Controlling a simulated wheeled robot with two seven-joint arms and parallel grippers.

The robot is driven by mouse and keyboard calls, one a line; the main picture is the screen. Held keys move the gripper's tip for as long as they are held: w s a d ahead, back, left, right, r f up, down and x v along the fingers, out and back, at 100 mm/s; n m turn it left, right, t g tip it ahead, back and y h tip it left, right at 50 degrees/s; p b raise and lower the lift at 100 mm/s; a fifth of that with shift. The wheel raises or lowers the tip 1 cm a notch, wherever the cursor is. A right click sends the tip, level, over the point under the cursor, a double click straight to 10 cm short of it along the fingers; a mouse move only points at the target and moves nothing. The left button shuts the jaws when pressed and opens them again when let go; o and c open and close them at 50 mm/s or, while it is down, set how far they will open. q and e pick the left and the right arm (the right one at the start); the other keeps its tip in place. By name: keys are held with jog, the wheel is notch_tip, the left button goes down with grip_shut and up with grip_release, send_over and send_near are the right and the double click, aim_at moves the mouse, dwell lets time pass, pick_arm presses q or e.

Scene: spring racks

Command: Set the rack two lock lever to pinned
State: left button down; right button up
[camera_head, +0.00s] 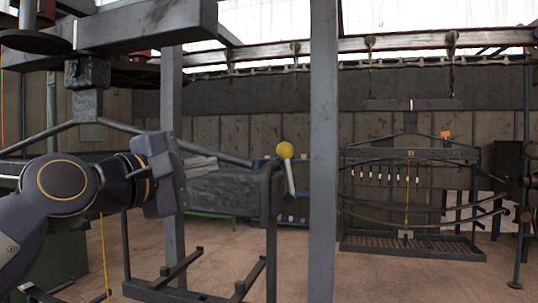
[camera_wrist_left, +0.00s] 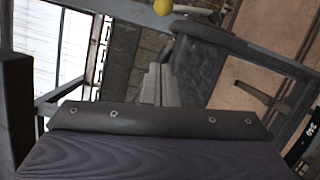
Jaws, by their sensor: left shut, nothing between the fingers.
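The lock lever has a round yellow knob (camera_head: 285,150) and a short pale shaft; it stands nearly upright, slightly tilted, at the top of a dark rack post (camera_head: 271,215). Whether this is rack two's lever cannot be read from a label. In the left wrist view a yellow knob (camera_wrist_left: 162,7) shows at the top edge. My left gripper (camera_head: 214,161) is left of the lever at about knob height, apart from it in the picture. Its fingers (camera_wrist_left: 160,84) are shut and empty. My right gripper is not in view.
A grey upright post (camera_head: 323,150) stands just right of the lever. A heavy beam (camera_head: 130,27) runs above my left arm. Another spring rack (camera_head: 412,155) stands at the back right. Open floor (camera_head: 385,278) lies between.

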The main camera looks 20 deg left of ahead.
aim_at(263, 174)
pick_arm(q)
jog(key=d+p+x, duration=0.1)
jog(key=p+x, duration=0.2)
jog(key=x, duration=0.1)
jog(key=d+p+x, duration=0.1)
jog(key=p+x, duration=0.2)
jog(key=x, duration=0.1)
jog(key=s+p+x, duration=0.1)
jog(key=p+x, duration=0.2)
jog(key=x, duration=0.2)
jog(key=shift+w+d+r, duration=0.1)
jog(key=shift+d+r, duration=0.15)
jog(key=shift+d, duration=0.2)
